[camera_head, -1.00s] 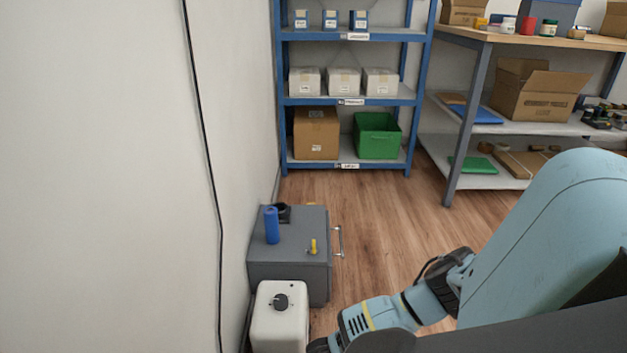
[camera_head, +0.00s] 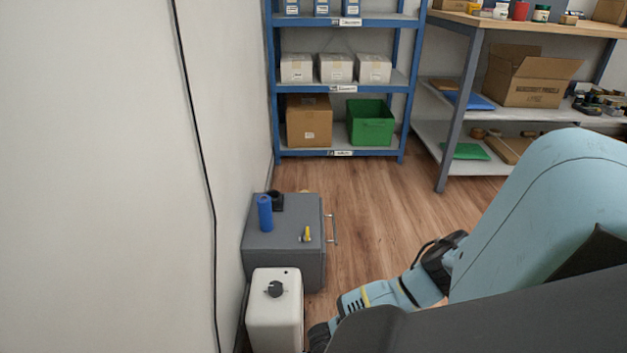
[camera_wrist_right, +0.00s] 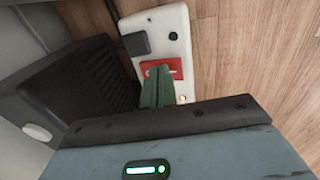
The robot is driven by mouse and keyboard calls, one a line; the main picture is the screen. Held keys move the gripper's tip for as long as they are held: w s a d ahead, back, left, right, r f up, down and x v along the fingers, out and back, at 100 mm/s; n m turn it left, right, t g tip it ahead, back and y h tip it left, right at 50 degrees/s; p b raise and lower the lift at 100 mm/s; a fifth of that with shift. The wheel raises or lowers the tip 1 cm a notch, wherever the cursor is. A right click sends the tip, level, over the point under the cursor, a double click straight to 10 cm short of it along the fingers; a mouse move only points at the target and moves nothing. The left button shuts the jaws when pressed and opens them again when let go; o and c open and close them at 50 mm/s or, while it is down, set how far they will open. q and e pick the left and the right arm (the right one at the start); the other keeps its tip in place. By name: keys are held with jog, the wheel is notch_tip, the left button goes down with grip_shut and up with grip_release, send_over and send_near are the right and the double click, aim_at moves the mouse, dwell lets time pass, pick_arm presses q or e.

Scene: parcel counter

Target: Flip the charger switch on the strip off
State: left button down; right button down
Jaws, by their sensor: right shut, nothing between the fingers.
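In the right wrist view a white strip (camera_wrist_right: 173,22) lies above the wood floor. It carries a dark grey square block (camera_wrist_right: 136,43), a red patch (camera_wrist_right: 176,66) with a pale mark, and a small glowing orange light (camera_wrist_right: 182,99). My right gripper (camera_wrist_right: 157,70) shows as green fingers, shut and empty, their tips over the strip and partly covering the red patch. Whether they touch it I cannot tell. I cannot make out which part is the charger switch. In the head view the strip does not show, and my right gripper is hidden. My left gripper is out of view.
A black ribbed box (camera_wrist_right: 85,85) stands close left of the fingers in the wrist view. The head view shows a white box with a black knob (camera_head: 275,325), a grey cabinet (camera_head: 285,240), a wall cable (camera_head: 197,140) and a blue shelf rack (camera_head: 345,153). Floor beyond is open.

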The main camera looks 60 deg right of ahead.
notch_tip(320, 180, up, 8)
jog(key=p, duration=0.4)
jog(key=shift+s+d+f, duration=0.15)
jog(key=shift+s+d, duration=0.1)
jog(key=shift+s, duration=0.15)
